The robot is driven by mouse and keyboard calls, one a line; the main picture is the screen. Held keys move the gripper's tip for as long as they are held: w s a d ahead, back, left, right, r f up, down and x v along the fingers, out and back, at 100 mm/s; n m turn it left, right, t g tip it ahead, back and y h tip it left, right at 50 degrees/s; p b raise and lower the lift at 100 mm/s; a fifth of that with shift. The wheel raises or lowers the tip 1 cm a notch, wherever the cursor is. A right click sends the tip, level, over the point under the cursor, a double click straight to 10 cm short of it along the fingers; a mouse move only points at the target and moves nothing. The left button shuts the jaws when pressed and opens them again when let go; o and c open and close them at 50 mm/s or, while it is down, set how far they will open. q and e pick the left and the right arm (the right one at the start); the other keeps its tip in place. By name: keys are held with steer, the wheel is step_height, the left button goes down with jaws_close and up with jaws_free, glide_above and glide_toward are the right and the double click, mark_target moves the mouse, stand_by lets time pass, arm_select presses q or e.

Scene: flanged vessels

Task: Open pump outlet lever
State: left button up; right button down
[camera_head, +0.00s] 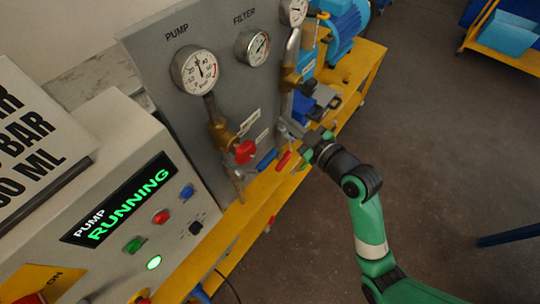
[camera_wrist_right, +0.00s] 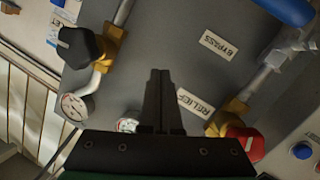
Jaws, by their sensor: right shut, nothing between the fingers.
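A blue lever handle (camera_head: 267,158) and a red lever handle (camera_head: 283,161) sit side by side at the lower edge of the grey panel in the head view. A blue handle (camera_wrist_right: 285,10) also shows at the top right of the wrist view. No readable label tells which is the pump outlet lever. My right gripper (camera_head: 288,131) is in front of the panel, just above and right of these handles. In the right wrist view its dark fingers (camera_wrist_right: 160,75) are together and empty, over the panel face and apart from the blue handle. My left gripper is not in view.
A red knob (camera_head: 245,151) on a brass valve and a black knob (camera_wrist_right: 80,46) flank the BYPASS (camera_wrist_right: 221,45) and RELIEF (camera_wrist_right: 195,103) labels. Gauges (camera_head: 195,70) stand above. A control box (camera_head: 150,190) reads PUMP RUNNING. Open floor lies right of the yellow frame (camera_head: 365,62).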

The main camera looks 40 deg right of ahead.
steer(key=s+d+f+g+p, duration=0.1)
steer(key=s+f+g, duration=0.1)
steer(key=s+f, duration=0.45)
steer(key=s+f+g+p, duration=0.1)
steer(key=s+f+g, duration=0.15)
steer(key=f, duration=0.65)
steer(key=b, duration=0.4)
glide_toward(287, 155)
steer(key=w+a, duration=0.4)
arm_select(q)
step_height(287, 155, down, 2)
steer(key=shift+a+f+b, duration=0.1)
steer(key=shift+b, duration=0.7)
arm_select(e)
steer(key=shift+n+y, duration=0.3)
steer(key=f, duration=0.1)
steer(key=w+d+f, duration=0.1)
steer(key=f, duration=0.1)
steer(key=shift+w+d+f, duration=0.15)
steer(key=shift+d+f, duration=0.15)
steer(key=shift+f, duration=0.1)
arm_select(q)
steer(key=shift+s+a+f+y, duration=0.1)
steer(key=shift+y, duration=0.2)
arm_select(e)
steer(key=shift+f, duration=0.1)
